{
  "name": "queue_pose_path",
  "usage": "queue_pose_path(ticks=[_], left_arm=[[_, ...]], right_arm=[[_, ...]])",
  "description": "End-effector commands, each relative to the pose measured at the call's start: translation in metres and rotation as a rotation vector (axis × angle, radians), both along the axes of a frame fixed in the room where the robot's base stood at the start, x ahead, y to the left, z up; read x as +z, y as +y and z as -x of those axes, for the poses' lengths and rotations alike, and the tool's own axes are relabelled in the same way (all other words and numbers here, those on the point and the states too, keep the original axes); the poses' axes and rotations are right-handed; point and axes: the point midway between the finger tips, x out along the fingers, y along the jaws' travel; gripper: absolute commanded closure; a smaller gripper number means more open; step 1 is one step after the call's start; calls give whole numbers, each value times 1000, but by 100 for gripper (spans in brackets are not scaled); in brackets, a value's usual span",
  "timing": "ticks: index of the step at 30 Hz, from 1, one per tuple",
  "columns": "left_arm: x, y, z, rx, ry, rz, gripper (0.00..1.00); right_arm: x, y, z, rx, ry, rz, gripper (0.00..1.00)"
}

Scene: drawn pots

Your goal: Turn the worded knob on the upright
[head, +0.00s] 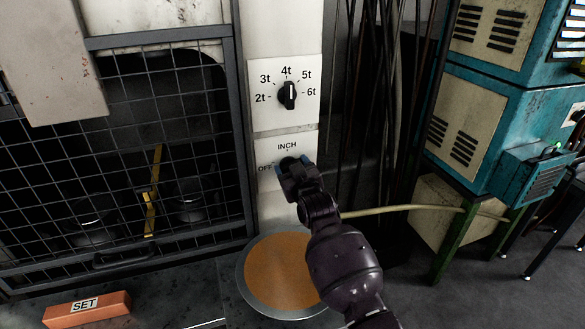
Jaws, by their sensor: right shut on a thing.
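A white upright (267,206) carries two dial plates. The lower plate has a knob with the words INCH at its top and OFF at its left; the gripper hides most of this worded knob and any further label on its right. My right gripper (290,164) is shut on the worded knob, its arm reaching up from the lower right. Which word the knob points at cannot be seen. The upper plate has a black numbered knob (287,95) with a white mark, and labels 2t to 6t around it; its mark points up, near 4t. My left gripper is not in view.
A wire mesh guard (120,160) closes off the left side. A round orange-topped disc (278,275) lies below the upright, and an orange block marked SET (87,308) lies at lower left. Dark rods and a teal cabinet (500,110) stand to the right.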

Motion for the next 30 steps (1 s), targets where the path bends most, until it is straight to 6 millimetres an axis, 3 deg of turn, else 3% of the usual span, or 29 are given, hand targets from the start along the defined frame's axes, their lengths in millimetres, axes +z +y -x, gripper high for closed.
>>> queue_pose_path(ticks=[8,9,13,23,30], left_arm=[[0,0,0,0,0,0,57],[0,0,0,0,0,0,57],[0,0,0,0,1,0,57],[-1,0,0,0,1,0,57],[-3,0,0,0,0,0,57]], right_arm=[[-1,0,0,0,2,-2,58],[-1,0,0,0,2,-2,28],[0,0,0,0,1,-1,8],[0,-1,2,0,0,0,8],[-2,-7,21,-1,1,-1,8]])
